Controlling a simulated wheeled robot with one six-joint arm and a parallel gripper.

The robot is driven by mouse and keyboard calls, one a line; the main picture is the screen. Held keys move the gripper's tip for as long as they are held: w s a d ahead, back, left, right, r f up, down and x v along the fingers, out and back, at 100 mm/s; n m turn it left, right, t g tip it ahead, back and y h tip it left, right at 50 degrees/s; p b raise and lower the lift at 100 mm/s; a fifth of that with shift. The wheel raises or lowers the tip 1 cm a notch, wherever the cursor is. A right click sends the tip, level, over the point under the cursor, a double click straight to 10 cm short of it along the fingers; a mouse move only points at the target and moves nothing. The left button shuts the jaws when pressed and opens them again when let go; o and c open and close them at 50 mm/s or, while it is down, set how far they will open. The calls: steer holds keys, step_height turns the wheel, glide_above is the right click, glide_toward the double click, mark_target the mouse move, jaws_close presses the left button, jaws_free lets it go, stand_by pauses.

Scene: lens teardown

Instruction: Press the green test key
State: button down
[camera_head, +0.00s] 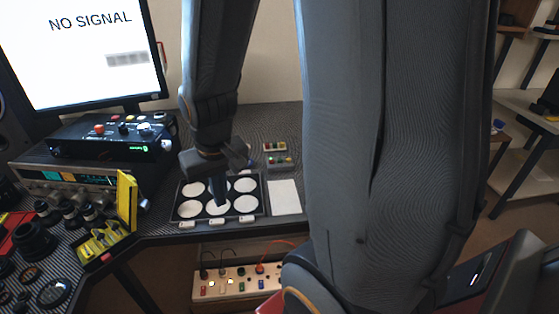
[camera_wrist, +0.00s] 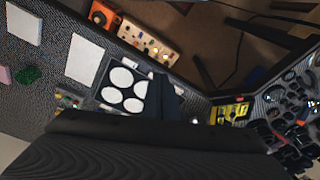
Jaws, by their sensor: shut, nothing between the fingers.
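My gripper (camera_head: 219,201) is shut and empty, pointing down over the black tray (camera_head: 178,213) with several white discs. Its dark closed fingers also show in the wrist view (camera_wrist: 164,92), in front of the tray. A pale panel (camera_head: 236,293) with red, green and blue keys and lit spots stands low, below the table's front edge; the gripper is apart from it. The panel also shows in the wrist view (camera_wrist: 148,42). A small green key (camera_head: 251,284) seems to sit on the panel's lower row. I cannot tell whether it is the test key.
A monitor (camera_head: 85,50) reads "NO SIGNAL". A black control box (camera_head: 105,140) stands on an instrument (camera_head: 70,176) at left. A yellow holder (camera_head: 126,202) stands at left.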

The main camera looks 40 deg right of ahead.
steer(key=w+d+f+m+t+h+p, duration=0.1)
steer(key=w+d+m+t, duration=0.15)
steer(key=w+d, duration=0.5)
steer(key=w+d+f+m+t+h, duration=0.1)
steer(key=w+d+m, duration=0.3)
steer(key=w+d, duration=0.3)
steer(key=m+t+h+p, duration=0.1)
steer(key=m+t+h, duration=0.15)
steer(key=m, duration=0.35)
glide_above(280, 161)
step_height(280, 161, down, 4)
steer(key=shift+s+r+y, duration=0.1)
steer(key=shift+s+y, duration=0.2)
steer(key=shift+y, duration=0.05)
step_height(280, 161, down, 8)
steer(key=b, duration=0.6)
steer(key=shift+f+b, duration=0.3)
steer(key=shift+f, duration=0.1)
steer(key=shift+f, duration=0.1)
steer(key=shift+f, duration=0.35)
